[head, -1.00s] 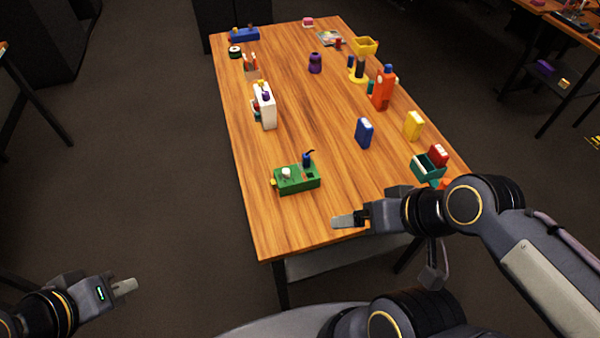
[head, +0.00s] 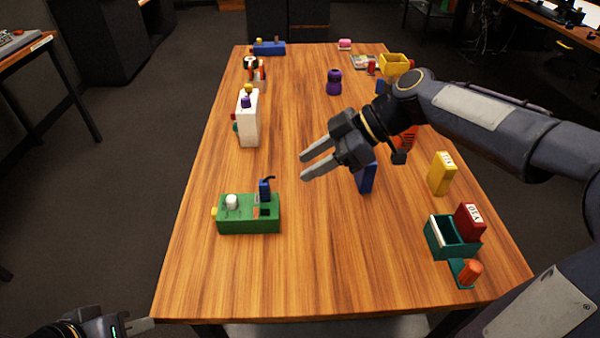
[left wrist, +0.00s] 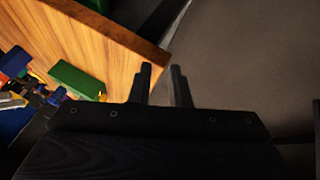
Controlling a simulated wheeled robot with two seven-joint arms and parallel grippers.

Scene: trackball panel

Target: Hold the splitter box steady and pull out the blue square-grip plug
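The green splitter box (head: 249,222) stands on the near left part of the wooden table. A dark blue plug (head: 264,190) with a short dark cord stands upright in its top right part. A white knob (head: 232,201) and a yellow knob (head: 214,212) are also on the box. My right gripper (head: 308,164) is open and empty above the table, right of the plug and apart from it. My left gripper (head: 145,325) is low, off the table's near left corner. In the left wrist view its fingers (left wrist: 162,84) are apart and empty, with the green box (left wrist: 77,80) left of them.
A blue box (head: 366,178) stands partly behind my right gripper. A yellow box (head: 441,173) and a teal bin (head: 440,243) with a red box (head: 468,222) are at the right. A white box (head: 248,120) with plugs stands farther back. The table's near middle is clear.

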